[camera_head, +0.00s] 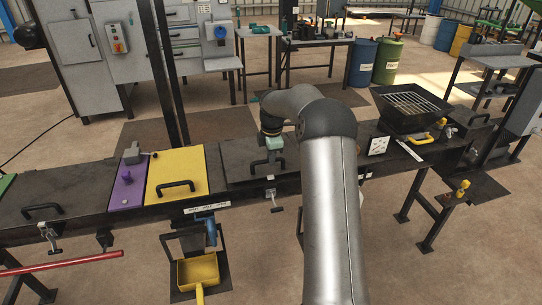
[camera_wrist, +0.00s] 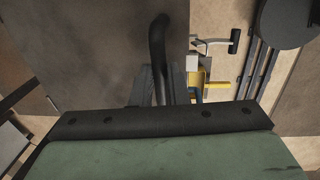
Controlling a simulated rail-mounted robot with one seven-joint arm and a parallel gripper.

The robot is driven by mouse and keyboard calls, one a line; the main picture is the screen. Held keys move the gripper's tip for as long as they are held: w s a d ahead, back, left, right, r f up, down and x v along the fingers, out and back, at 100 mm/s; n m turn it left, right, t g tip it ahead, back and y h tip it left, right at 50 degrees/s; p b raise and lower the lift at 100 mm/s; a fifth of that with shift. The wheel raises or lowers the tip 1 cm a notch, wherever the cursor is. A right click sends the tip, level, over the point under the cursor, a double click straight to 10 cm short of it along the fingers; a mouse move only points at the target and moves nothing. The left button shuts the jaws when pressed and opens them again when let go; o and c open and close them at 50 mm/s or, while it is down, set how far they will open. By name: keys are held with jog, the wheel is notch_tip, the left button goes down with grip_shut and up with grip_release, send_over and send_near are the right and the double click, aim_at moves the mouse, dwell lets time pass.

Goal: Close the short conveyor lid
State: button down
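The short conveyor lid (camera_head: 236,168) is a dark metal plate on the conveyor, right of the yellow panel. It looks nearly flat in the head view; I cannot tell whether it is fully down. Its dark surface (camera_wrist: 85,50) fills the upper left of the wrist view. A black curved handle (camera_wrist: 158,40) rises from it. My gripper (camera_wrist: 160,92) is at this handle, with the dark fingers close on both sides of the bar. In the head view, my gripper (camera_head: 268,160) is low over the lid, and the arm hides the conveyor on its right.
A yellow panel (camera_head: 176,170) with a black handle and a purple panel (camera_head: 127,192) lie to the left. A black hopper with a grate (camera_head: 412,103) stands to the right. A latch with a black grip (camera_wrist: 234,41) sits beside the lid's edge. A yellow scoop (camera_head: 198,270) is below.

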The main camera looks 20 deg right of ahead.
aim_at(271, 171)
jog(key=shift+s+f+b, duration=0.2)
jog(key=shift+f+b, duration=0.45)
jog(key=shift+f, duration=0.2)
jog(key=shift+s+f+b, duration=0.2)
jog(key=shift+f+b, duration=0.4)
jog(key=shift+f, duration=0.2)
jog(key=shift+r+p, duration=0.35)
jog(key=c, duration=1.4)
grip_release()
notch_tip(271, 171, up, 17)
jog(key=s+b, duration=0.1)
jog(key=shift+s+a+r, duration=0.2)
jog(key=shift+s, duration=0.1)
jog(key=shift+a, duration=0.15)
